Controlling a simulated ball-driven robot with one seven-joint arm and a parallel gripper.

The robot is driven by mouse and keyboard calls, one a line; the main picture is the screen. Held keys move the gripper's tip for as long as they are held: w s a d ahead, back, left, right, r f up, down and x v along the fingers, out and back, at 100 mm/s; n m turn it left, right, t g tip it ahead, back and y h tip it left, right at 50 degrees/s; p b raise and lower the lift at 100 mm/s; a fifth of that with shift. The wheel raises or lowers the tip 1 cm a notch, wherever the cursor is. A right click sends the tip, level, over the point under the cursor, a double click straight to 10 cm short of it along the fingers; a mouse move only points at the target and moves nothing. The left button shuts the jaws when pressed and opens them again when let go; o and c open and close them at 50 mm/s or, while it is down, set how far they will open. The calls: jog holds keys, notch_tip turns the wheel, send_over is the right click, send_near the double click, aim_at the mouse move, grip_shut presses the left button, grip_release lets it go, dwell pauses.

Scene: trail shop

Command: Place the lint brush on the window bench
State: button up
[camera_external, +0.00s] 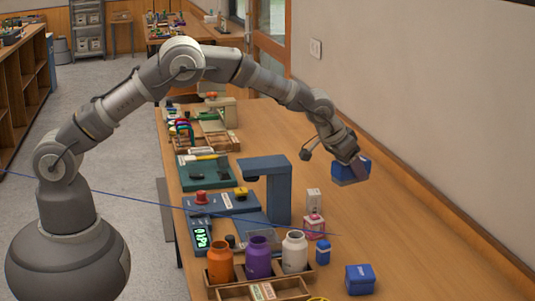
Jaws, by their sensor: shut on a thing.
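My gripper (347,170) is at the end of my outstretched arm, above the right side of a long wooden bench (400,240) by the wall. It is shut on a blue, block-shaped thing (364,165), partly hidden by the grey fingers. I cannot tell from its shape whether this is the lint brush. The held thing is clear of the bench top. I cannot tell whether this bench is the window bench; windows show only at the back.
A blue-grey stand (279,190) rises left of my gripper. Orange (220,262), purple (258,258) and white (294,252) jars stand in a wooden tray at the front. A blue box (360,279) sits front right. The bench's right strip along the wall is mostly clear.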

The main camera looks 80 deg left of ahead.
jog(key=s+a+n+g+y, duration=0.15)
jog(key=s+a, duration=0.45)
jog(key=a, duration=0.6)
jog(key=s+a+n+y, duration=0.1)
jog(key=s+a+n, duration=0.3)
jog(key=a, duration=0.9)
jog(key=s+a+n+y, duration=0.1)
jog(key=s+a, duration=0.6)
jog(key=a, duration=0.5)
jog(key=f+b, duration=0.1)
jog(key=f, duration=0.2)
jog(key=f+b, duration=0.1)
jog(key=f, duration=0.2)
jog(key=f+b, duration=0.1)
jog(key=f, duration=0.2)
jog(key=shift+w+a+f, duration=0.15)
jog(key=shift+w+f, duration=0.15)
jog(key=shift+f, duration=0.1)
jog(key=shift+f, duration=0.2)
jog(key=o, duration=1.1)
jog(key=shift+r, duration=0.1)
